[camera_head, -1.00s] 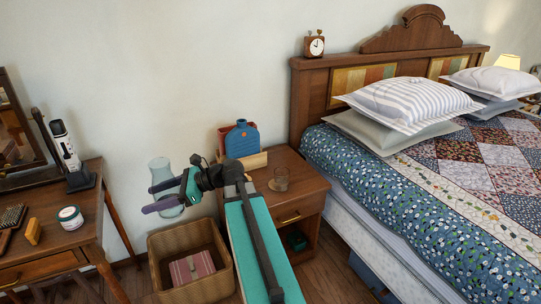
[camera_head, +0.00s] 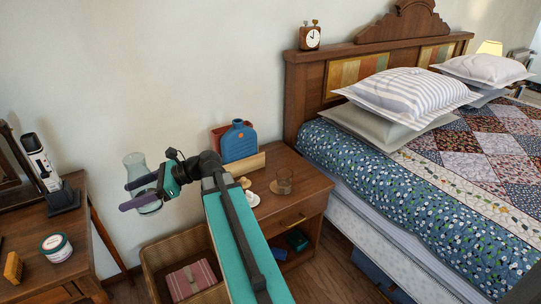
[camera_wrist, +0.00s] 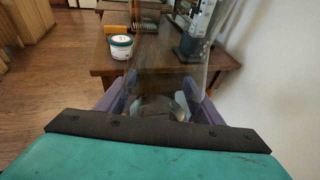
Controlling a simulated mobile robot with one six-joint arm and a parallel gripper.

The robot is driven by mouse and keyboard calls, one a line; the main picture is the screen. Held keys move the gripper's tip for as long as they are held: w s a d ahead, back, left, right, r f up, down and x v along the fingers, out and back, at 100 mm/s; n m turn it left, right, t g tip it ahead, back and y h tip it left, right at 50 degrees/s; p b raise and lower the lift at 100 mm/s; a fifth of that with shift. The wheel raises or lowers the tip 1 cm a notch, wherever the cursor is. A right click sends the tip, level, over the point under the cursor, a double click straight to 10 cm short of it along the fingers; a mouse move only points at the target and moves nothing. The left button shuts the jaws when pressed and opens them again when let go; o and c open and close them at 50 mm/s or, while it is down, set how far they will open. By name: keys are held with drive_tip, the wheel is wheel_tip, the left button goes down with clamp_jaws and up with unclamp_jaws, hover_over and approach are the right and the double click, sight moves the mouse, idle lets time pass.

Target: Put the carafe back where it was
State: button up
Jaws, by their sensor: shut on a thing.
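The carafe (camera_head: 135,163) is clear glass with a narrow waist. My gripper (camera_head: 127,194) is shut on it, one finger on each side, and holds it roughly upright in the air near the wall. In the wrist view the carafe (camera_wrist: 157,104) shows between the purple fingers, see-through and partly hidden by my gripper (camera_wrist: 160,92). The wooden nightstand (camera_head: 312,190) stands to the right of the carafe, beside the bed.
A blue hot-water bottle (camera_head: 238,144) stands at the nightstand's back left, behind a wooden strip (camera_head: 249,165). The dresser (camera_head: 82,225) at left holds a jar (camera_head: 56,247) and a shaver-like device (camera_head: 40,160). The bed (camera_head: 400,215) borders the right.

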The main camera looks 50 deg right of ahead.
drive_tip(key=shift+w+a+r, duration=0.1)
drive_tip(key=shift+w, duration=0.35)
